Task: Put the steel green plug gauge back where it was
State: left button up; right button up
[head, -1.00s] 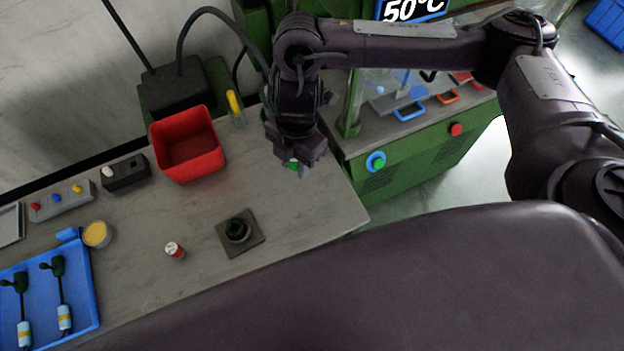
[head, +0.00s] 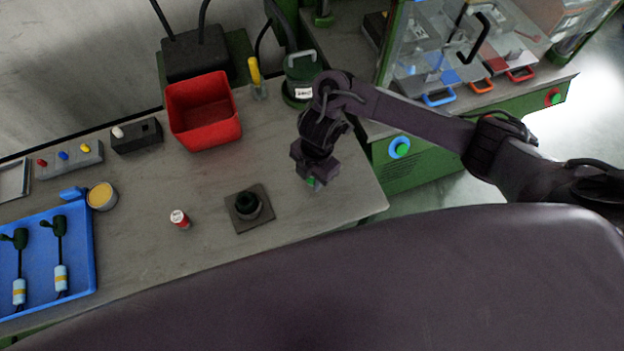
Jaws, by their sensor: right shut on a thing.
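My right gripper (head: 313,183) is shut on the green plug gauge (head: 312,182), at the right part of the bench. Only a small green bit of the gauge shows below the jaws; the rest is hidden by the gripper. A dark square block with a round black socket (head: 247,204) sits on the bench to the left of the gripper, apart from it. A small red and white gauge-like piece (head: 180,219) stands on the bench further left. My left gripper is not in view.
A red bin (head: 204,110), a yellow-handled tool (head: 256,78) and a green canister (head: 301,78) stand at the back of the bench. A blue tray (head: 78,245) with corded parts lies at the left, near a tin (head: 101,196). The bench around the block is clear.

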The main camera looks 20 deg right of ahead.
jog(key=shift+f, duration=0.5)
jog(key=shift+r, duration=0.1)
jog(key=o, duration=1.1)
jog(key=shift+f, duration=0.2)
jog(key=shift+c, duration=0.2)
jog(key=r+p, duration=0.1)
jog(key=r, duration=0.2)
jog(key=r+p, duration=0.1)
jog(key=r, duration=0.3)
jog(key=d+r+p, duration=0.1)
jog(key=r+p, duration=0.1)
jog(key=r, duration=0.2)
jog(key=shift+w+d, duration=0.1)
jog(key=shift+w, duration=0.3)
jog(key=shift+r, duration=0.65)
